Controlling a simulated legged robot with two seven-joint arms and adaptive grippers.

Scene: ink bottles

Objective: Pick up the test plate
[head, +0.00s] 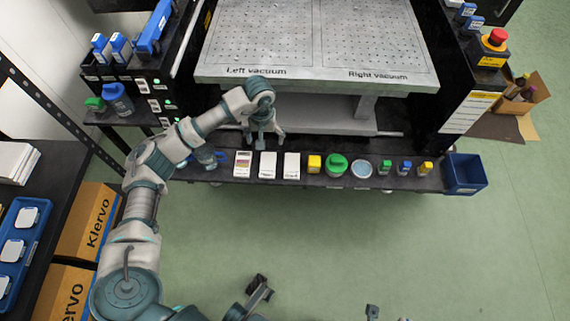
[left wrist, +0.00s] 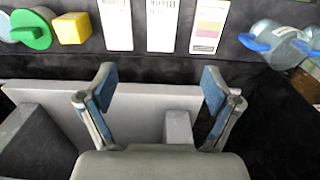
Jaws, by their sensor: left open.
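Three flat white plates stand side by side on the dark front shelf. The leftmost plate in the head view has coloured bands on its label (head: 243,163); in the left wrist view this banded plate (left wrist: 210,25) is the right one. The two other white plates (head: 267,165) (head: 292,166) have plain dark print. I cannot read which plate is named test. My left gripper (head: 263,138) is open and empty, its fingers apart behind the plates, on the rack side. In the left wrist view the gripper (left wrist: 160,78) touches no plate.
Right of the plates on the shelf are a yellow block (head: 314,163), a green-lidded jar (head: 336,166), a round dish (head: 362,169), small bottles (head: 405,167) and a blue bin (head: 465,174). Clear bottles (head: 205,155) stand left. A perforated platform (head: 318,40) rises behind.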

